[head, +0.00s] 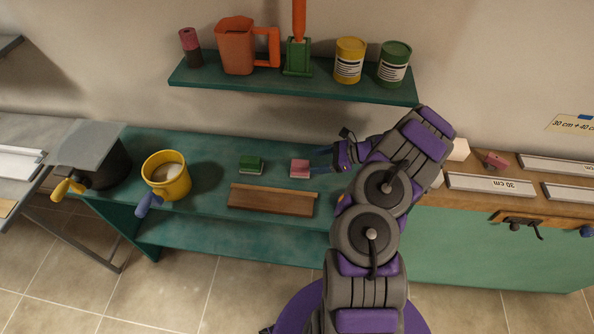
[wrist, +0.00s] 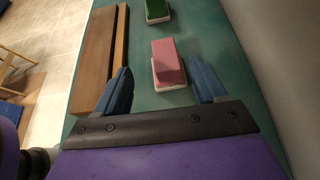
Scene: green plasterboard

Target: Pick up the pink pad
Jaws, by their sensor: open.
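The pink pad (head: 300,167) has a pale underside and lies on the green bench, right of the green pad (head: 251,163). In the wrist view the pink pad (wrist: 168,62) lies ahead of my gripper (wrist: 164,86), between the lines of its two blue fingers and nearer the right one. My gripper (head: 330,158) is open and empty, just right of the pink pad in the head view. The fingers do not visibly touch the pad. The green pad (wrist: 157,10) shows farther off at the top of the wrist view.
A wooden block (head: 270,200) lies along the front of the green bench (head: 215,212). A yellow bucket (head: 167,175) and a dark pot (head: 105,165) stand at left. A shelf (head: 290,88) with cans and a jug hangs above. The wall is close behind the pads.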

